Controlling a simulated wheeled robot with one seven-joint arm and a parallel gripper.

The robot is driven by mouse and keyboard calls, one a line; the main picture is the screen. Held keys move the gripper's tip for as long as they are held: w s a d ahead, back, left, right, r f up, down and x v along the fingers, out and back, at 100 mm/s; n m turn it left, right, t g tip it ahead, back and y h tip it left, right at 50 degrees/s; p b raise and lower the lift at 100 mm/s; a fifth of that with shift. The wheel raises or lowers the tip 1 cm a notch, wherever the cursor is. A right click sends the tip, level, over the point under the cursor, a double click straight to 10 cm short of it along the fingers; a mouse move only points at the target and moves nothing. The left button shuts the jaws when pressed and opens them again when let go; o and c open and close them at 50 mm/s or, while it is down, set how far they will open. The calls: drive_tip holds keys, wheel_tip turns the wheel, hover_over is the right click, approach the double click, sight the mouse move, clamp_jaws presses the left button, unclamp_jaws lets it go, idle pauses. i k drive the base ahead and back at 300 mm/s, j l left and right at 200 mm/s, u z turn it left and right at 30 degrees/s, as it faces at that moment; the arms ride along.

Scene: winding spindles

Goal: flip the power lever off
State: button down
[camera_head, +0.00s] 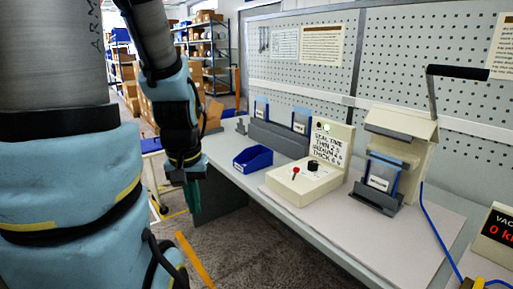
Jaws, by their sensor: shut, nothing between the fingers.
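A cream control box (301,181) stands on the bench at the middle right. A small red-tipped lever (296,172) rises from its sloped top, left of a black knob (313,164). My gripper (192,192) hangs at the left, in front of the bench's near left end, well apart from the lever. It is shut and empty. Its fingers are small and dark-to-green in this view.
A blue bin (253,159) stands left of the box. A cream press (399,150) with a long black handle (458,72) stands right of it, with a blue cable (437,235). A red-digit display (496,228) is at the far right. Open floor lies before the bench.

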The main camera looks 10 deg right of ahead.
sight(296, 169)
drive_tip(key=z, duration=1.55)
drive_tip(key=k, duration=0.2)
